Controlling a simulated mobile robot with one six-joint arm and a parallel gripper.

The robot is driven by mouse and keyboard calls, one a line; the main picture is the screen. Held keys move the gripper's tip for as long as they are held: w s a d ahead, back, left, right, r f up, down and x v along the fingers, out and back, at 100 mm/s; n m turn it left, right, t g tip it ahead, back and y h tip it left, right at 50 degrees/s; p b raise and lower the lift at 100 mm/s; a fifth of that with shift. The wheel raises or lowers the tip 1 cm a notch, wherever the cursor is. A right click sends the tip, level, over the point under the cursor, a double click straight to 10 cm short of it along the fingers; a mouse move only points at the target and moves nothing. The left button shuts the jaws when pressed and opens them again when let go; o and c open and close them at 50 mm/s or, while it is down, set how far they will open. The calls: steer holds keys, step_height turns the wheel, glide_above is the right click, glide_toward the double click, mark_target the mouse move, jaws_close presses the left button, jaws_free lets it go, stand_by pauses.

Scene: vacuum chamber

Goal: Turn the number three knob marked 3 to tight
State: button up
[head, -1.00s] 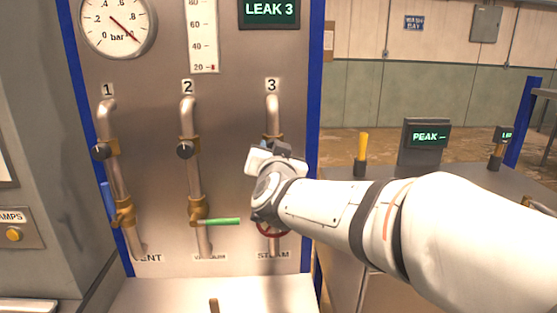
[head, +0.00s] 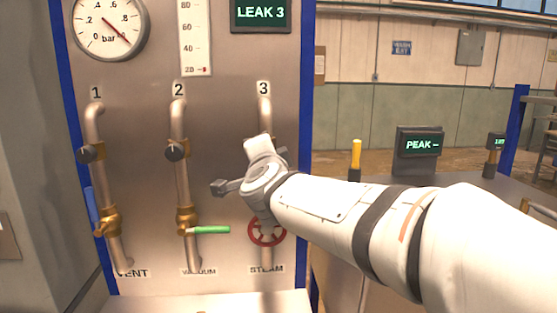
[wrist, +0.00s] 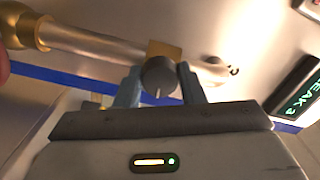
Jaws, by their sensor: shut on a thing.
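The number three knob (wrist: 158,76) is a dark round knob with a pale pointer line, on a brass fitting of a steel pipe. In the wrist view it sits between the two fingers of my gripper (wrist: 160,88), which are shut on it. In the head view my gripper (head: 262,165) is at pipe 3 and its wrist hides the knob. The label 3 (head: 263,88) shows above the pipe. A green display (head: 261,12) reads LEAK 3; part of it also shows in the wrist view (wrist: 298,95).
Pipes 1 and 2 carry similar knobs (head: 87,153) (head: 174,151) to the left. A green lever (head: 210,230) and a red handwheel (head: 266,231) are just below my gripper. A bench with a PEAK display (head: 420,144) and a yellow-handled lever (head: 356,157) is at right.

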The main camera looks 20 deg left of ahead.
steer(key=shift+m, duration=0.6)
steer(key=o, duration=1)
steer(key=v, duration=0.7)
steer(key=shift+s+d+b, duration=0.25)
steer(key=shift+s+b, duration=0.05)
steer(key=shift+b, duration=0.05)
